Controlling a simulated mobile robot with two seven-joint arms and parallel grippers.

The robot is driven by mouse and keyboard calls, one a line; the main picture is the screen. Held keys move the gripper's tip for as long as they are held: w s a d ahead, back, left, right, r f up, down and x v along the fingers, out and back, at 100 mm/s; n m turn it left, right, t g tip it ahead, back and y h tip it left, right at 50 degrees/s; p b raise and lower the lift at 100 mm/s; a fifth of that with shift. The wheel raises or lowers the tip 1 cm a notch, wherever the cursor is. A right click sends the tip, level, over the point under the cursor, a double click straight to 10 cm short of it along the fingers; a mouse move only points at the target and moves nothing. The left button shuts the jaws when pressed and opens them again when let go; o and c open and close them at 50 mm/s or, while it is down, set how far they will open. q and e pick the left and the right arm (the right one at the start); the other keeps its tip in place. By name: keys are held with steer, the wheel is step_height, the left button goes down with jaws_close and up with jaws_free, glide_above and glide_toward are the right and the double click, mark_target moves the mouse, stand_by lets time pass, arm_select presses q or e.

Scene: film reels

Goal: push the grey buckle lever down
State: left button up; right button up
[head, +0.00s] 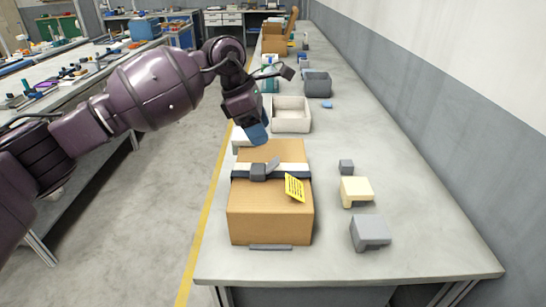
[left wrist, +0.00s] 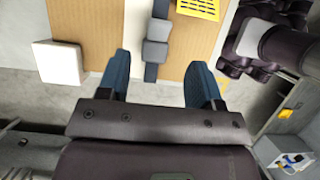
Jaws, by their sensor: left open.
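A cardboard box (head: 270,222) stands on the bench with a dark strap (head: 298,175) across its top. The grey buckle (head: 258,172) sits on the strap, and its lighter lever (head: 273,163) is tilted up to the right. The buckle (left wrist: 154,52) and lever (left wrist: 158,29) also show in the left wrist view, ahead of the fingers. My right gripper is not in view.
A yellow label (head: 294,187) is on the box beside the buckle. A white block (head: 239,142) is behind the box. Grey and cream blocks (head: 356,191) stand to the right. An open pale bin (head: 291,114) stands farther back. The bench's right side has free room.

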mark_target(276, 159)
arm_select(q)
steer(key=x, duration=0.8)
steer(key=shift+f, duration=0.25)
steer(key=c, duration=0.9)
steer(key=shift+d+f+y, duration=0.1)
steer(key=shift+d+y, duration=0.2)
steer(key=shift+y, duration=0.5)
steer(key=shift+c, duration=0.2)
steer(key=o, duration=0.9)
steer(key=shift+o, duration=0.2)
steer(key=v, duration=1)
steer(key=shift+r, duration=0.4)
